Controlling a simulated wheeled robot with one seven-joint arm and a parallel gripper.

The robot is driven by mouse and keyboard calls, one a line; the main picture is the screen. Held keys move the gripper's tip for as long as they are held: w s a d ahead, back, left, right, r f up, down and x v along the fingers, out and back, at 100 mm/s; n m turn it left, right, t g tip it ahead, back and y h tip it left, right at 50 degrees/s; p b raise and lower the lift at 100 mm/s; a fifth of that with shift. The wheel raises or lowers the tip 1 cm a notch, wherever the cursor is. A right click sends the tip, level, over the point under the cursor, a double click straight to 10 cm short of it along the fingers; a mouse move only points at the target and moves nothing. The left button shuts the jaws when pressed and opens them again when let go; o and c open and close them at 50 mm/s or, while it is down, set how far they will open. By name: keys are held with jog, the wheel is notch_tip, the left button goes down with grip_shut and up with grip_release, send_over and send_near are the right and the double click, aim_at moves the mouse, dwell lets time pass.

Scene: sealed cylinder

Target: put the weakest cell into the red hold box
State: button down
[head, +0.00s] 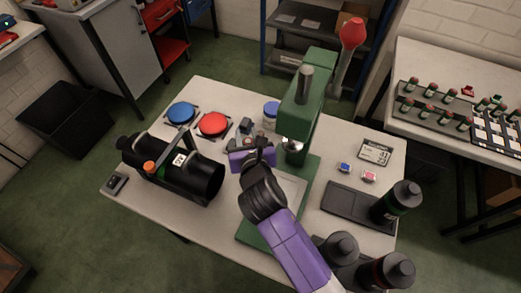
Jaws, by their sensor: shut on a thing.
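My gripper (248,142) is over the middle of the table, left of the green press. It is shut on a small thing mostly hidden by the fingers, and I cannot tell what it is. A large black cylinder (197,178) with a handle, an orange knob and a white label lies to its left. I cannot pick out the weakest cell. No red hold box shows clearly; a round red thing (213,123) sits on a dark base beside a round blue one (181,113).
The green press (297,105) with a red-knobbed lever stands just right of my gripper. Black bottles (398,200) stand at the table's right and front. A blue-lidded jar (271,112) is behind. A side table (425,75) holds a rack of red-topped items.

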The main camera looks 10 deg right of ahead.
notch_tip(320, 180, down, 6)
jog(key=shift+w+r+b, duration=0.1)
jog(key=shift+b, duration=0.25)
jog(key=shift+f+b, duration=0.4)
jog(key=shift+f, duration=1.5)
jog(key=shift+f, duration=0.1)
jog(key=c, duration=1.1)
grip_release()
